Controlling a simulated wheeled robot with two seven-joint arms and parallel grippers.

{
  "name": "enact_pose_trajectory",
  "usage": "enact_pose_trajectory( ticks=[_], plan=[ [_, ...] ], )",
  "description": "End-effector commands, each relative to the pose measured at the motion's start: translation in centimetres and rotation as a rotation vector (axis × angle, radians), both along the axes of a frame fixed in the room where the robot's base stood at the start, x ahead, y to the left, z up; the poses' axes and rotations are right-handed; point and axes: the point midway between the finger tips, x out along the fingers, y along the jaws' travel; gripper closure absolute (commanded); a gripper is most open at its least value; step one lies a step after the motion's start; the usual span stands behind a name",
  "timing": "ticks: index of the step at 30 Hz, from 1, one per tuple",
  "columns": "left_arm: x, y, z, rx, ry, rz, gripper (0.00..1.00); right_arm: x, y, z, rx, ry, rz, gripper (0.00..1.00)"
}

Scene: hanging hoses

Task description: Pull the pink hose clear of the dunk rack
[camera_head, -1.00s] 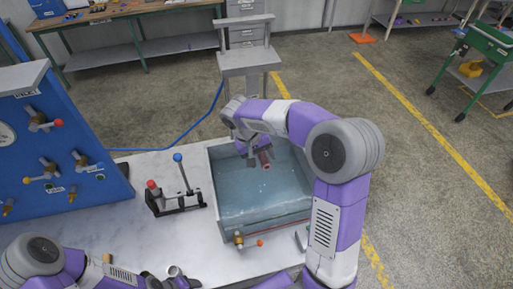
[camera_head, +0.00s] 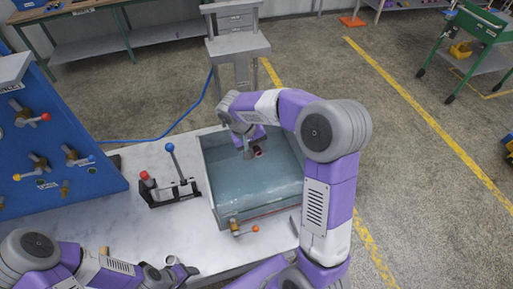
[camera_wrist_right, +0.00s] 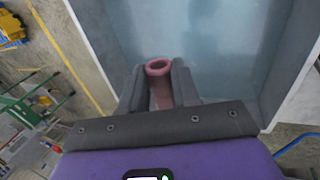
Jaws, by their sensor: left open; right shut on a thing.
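The pink hose (camera_head: 258,151) shows only as a short open end at my right gripper (camera_head: 250,147), over the far part of the water tank (camera_head: 212,187). In the right wrist view the hose (camera_wrist_right: 158,70) stands between the two dark fingers of my right gripper (camera_wrist_right: 159,88), its round mouth just past their tips. The gripper is shut on it. The rest of the hose is hidden. My left gripper (camera_head: 173,269) is open, low at the table's front edge, far from the hose. I cannot tell which structure is the dunk rack; a grey frame (camera_head: 237,47) stands behind the tank.
A lever clamp with a blue ball (camera_head: 170,147) and a red ball (camera_head: 145,176) stands left of the tank. A valve with an orange knob (camera_head: 255,229) sits at the tank's front. A blue valve panel (camera_head: 50,130) rises at the left. The tabletop (camera_head: 120,225) between is mostly clear.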

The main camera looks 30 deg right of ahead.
Motion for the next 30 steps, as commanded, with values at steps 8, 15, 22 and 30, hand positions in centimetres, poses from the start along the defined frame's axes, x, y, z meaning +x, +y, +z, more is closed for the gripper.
enact_pose_trajectory(
  ticks=[8,15,22,30],
  plan=[
    [0.0,0.0,-0.1,0.0,0.0,0.0,0.41,-0.1,0.0,0.0,0.0,-0.002,0.001,1.0],
    [0.0,0.0,-0.3,0.0,0.0,0.0,0.41,-0.4,0.1,0.0,0.0,-0.001,0.0,1.0],
    [0.0,0.0,-0.4,0.0,0.0,0.0,0.41,-0.7,0.2,0.0,0.0,-0.001,0.0,1.0],
    [0.0,0.0,-0.6,0.0,0.0,0.0,0.41,-1.0,0.3,0.0,0.0,-0.001,0.001,1.0]
  ],
)
